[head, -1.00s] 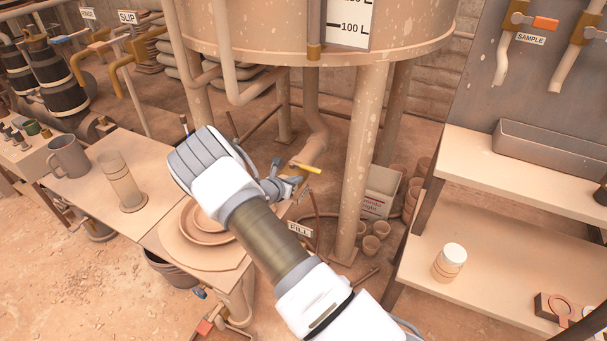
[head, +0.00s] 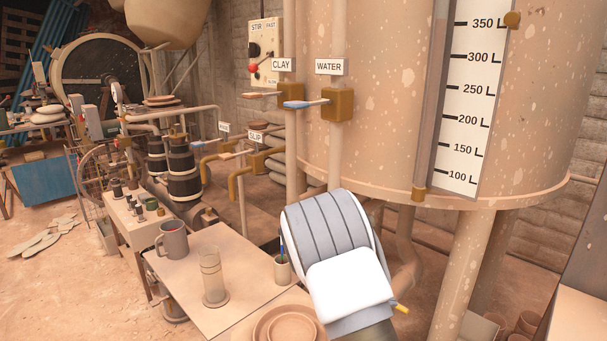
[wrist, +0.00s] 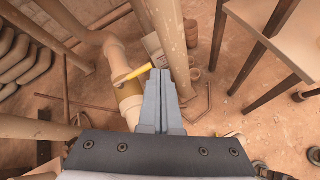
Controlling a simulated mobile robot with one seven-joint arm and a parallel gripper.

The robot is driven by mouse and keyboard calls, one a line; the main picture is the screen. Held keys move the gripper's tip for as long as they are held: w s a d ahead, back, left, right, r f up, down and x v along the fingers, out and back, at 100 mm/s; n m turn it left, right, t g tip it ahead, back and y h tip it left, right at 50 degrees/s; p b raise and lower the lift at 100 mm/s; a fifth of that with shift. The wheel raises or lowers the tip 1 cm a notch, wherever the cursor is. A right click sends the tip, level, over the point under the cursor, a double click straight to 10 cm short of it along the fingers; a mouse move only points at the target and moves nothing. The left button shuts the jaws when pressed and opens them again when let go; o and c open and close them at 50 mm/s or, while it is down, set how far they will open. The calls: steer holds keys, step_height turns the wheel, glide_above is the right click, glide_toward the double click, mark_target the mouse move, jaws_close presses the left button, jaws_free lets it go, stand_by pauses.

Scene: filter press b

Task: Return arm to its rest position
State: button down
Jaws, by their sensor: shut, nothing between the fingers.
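My arm rises from the bottom of the head view, its white and grey wrist housing in front of the big tank (head: 400,110); the fingers are hidden there. In the wrist view my gripper (wrist: 160,75) is shut and empty, its two grey fingers side by side. It points down past a tan pipe with a yellow-handled valve (wrist: 132,75) and a tank leg (wrist: 168,35). The yellow handle also shows just right of my wrist in the head view (head: 402,309). I cannot tell the exact gap between fingers and pipe.
A table (head: 185,320) at the lower left holds a grey mug (head: 173,241), a clear cylinder (head: 212,280), a pen cup (head: 282,268) and round dishes (head: 285,328). Clay and water valves (head: 338,104) are on pipes beside the tank. A shelf (wrist: 285,30) stands at right in the wrist view.

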steer(key=s+d+r+m+g+y, duration=0.1)
steer(key=s+d+r+m+g, duration=0.1)
steer(key=s+r+m, duration=0.65)
steer(key=s+a+r+m+t+y, duration=0.1)
steer(key=s+a+r+m+y, duration=0.3)
steer(key=s, duration=0.4)
steer(key=s+a+r+m+y, duration=0.2)
steer(key=s+a+r+m, duration=0.1)
steer(key=s+r, duration=0.4)
steer(key=s+a+r+m+t+y, duration=0.1)
steer(key=s+a+r+m+y, duration=0.3)
steer(key=s, duration=0.5)
step_height(320, 180, up, 20)
steer(key=h+p, duration=0.1)
steer(key=p, duration=1.8)
steer(key=shift+s+d, duration=0.35)
steer(key=shift+s, duration=0.05)
